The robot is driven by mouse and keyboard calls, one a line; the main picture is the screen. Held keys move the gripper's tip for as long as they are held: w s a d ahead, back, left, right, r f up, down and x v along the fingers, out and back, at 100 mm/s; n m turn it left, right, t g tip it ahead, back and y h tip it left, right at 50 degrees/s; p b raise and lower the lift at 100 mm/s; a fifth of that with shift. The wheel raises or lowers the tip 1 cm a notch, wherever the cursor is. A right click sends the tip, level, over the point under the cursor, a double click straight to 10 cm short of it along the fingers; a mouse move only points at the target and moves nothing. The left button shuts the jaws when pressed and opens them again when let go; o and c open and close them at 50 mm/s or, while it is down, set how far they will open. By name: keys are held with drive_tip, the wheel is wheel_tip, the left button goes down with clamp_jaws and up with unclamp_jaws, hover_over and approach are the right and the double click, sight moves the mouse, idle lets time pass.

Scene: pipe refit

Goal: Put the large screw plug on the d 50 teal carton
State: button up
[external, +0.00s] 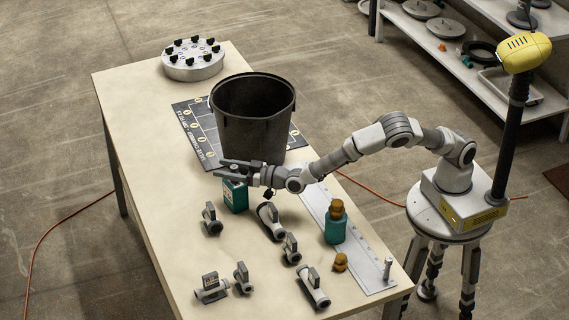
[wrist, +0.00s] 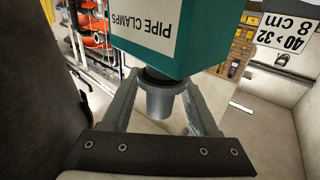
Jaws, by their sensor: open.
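The teal carton (external: 235,196) stands on the table under my gripper in the external view. In the wrist view the carton (wrist: 165,45) fills the top middle, and its label reads "PIPE CLAMPS"; I see no d 50 mark. A grey round plug (wrist: 160,98) with a wider dark collar, which looks like the large screw plug, is against the carton's top face. My gripper (external: 224,168) is open, its fingers on either side of the plug. In the wrist view the fingers (wrist: 158,88) appear apart from it, though contact is hard to judge.
A black bucket (external: 252,110) stands close behind my gripper, on a dark printed mat (external: 194,128). Several pipe fittings (external: 271,220) lie in front. A knobbed disc (external: 193,68) sits far back.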

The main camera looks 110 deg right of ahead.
drive_tip(key=s+a+r+n+g+y, duration=0.1)
drive_tip(key=s+a+r+y, duration=0.25)
drive_tip(key=s+a, duration=0.45)
drive_tip(key=s+a+r+n+g+y+p, duration=0.15)
drive_tip(key=s+a+y, duration=0.3)
drive_tip(key=s, duration=0.45)
drive_tip(key=s+a+r+n+g+y, duration=0.1)
drive_tip(key=s+a+r+y, duration=0.3)
drive_tip(key=s+a, duration=0.4)
drive_tip(key=s+f+n+g, duration=0.1)
drive_tip(key=s+n+g, duration=0.3)
drive_tip(key=s, duration=2.1)
drive_tip(key=shift+s+a+g+h, duration=0.15)
drive_tip(key=shift+s+g+h, duration=0.15)
drive_tip(key=shift+g, duration=0.15)
wheel_tip(320, 180, up, 14)
drive_tip(key=p, duration=1.3)
drive_tip(key=shift+p, duration=0.4)
